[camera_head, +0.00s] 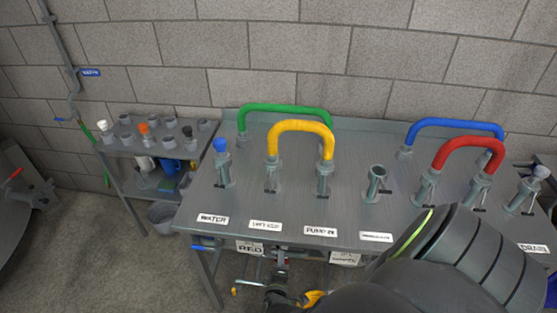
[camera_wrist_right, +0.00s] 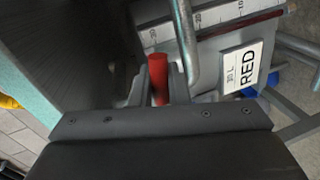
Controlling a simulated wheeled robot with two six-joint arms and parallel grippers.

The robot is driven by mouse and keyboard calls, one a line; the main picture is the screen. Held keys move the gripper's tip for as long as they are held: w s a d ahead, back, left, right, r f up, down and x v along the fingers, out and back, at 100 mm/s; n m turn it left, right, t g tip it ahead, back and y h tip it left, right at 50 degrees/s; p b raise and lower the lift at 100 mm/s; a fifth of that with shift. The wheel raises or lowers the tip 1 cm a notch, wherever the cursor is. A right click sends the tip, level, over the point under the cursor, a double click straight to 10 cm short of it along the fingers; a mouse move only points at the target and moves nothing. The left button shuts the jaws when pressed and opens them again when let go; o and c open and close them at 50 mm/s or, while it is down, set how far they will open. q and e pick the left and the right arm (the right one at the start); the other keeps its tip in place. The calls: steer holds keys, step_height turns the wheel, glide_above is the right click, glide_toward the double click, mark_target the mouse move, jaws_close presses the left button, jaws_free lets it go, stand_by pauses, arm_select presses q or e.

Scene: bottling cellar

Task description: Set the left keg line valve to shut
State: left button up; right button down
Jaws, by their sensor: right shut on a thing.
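In the right wrist view my right gripper (camera_wrist_right: 159,78) is shut on a red valve handle (camera_wrist_right: 159,88), with one finger on each side of it. The handle is beside a grey pipe and a plate marked RED (camera_wrist_right: 242,67). The RED plate (camera_head: 250,247) also shows under the left part of the bench in the head view. There my right gripper (camera_head: 280,262) is low under the bench front, partly cut off by my arm. The valve body is hidden, so I cannot tell its setting. My left gripper is not in view.
A grey bench (camera_head: 240,205) carries several labelled pipe stubs and green (camera_head: 285,108), yellow (camera_head: 300,125), blue (camera_head: 455,124) and red (camera_head: 467,146) hoses. A second plate (camera_head: 345,258) hangs below it. A bucket (camera_head: 162,216) stands on the floor at the left.

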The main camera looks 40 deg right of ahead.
steer(key=shift+r+n+g+h+p, duration=0.3)
steer(key=shift+r+n+p, duration=0.25)
steer(key=shift+n, duration=0.35)
steer(key=c, duration=1.5)
jaws_free()
steer(key=shift+o, duration=0.2)
steer(key=shift+s, duration=0.15)
steer(key=p+v, duration=0.4)
steer(key=v, duration=1.3)
steer(key=shift+r, duration=0.2)
